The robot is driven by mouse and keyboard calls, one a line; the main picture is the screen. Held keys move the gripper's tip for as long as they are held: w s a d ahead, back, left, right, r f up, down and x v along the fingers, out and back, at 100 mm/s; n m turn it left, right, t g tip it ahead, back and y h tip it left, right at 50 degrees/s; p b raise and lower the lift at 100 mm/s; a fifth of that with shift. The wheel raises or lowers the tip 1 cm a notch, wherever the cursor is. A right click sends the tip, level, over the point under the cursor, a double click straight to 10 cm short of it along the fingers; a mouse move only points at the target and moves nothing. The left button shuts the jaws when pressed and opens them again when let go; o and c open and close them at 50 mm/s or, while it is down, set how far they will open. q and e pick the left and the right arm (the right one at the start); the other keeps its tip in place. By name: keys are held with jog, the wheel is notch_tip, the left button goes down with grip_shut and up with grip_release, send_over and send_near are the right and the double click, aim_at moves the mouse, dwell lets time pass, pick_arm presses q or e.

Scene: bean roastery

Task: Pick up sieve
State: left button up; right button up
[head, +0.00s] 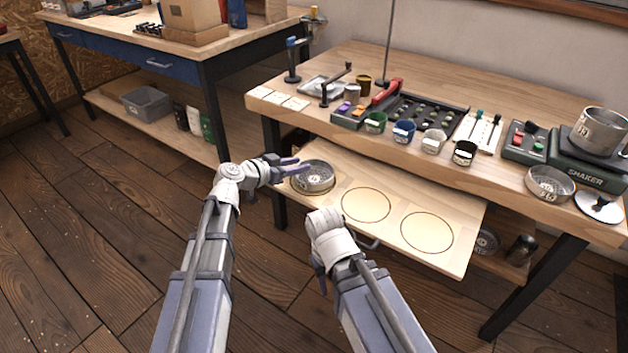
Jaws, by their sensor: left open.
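A round metal sieve (316,180) sits in the left of three ring-marked places on the pulled-out wooden drawer board (388,233). My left gripper (300,166) is open at the sieve's left side, its fingers pointing right near the rim. I cannot tell whether they touch it. Another metal sieve (549,185) stands on the bench's right front. A deeper sieve or pan (598,132) sits on the shaker (583,168). My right gripper (319,262) is low in front of the drawer; its wrist hides most of its fingers.
The two right rings on the drawer board are empty. The wooden bench (480,185) above holds several small cups, a dark tray (428,116) and a lid (599,206). A dark jar (521,249) stands on the lower shelf. Floor to the left is clear.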

pick_arm(q)
jog(key=shift+c, duration=0.3)
grip_shut()
jog(key=shift+d, duration=0.1)
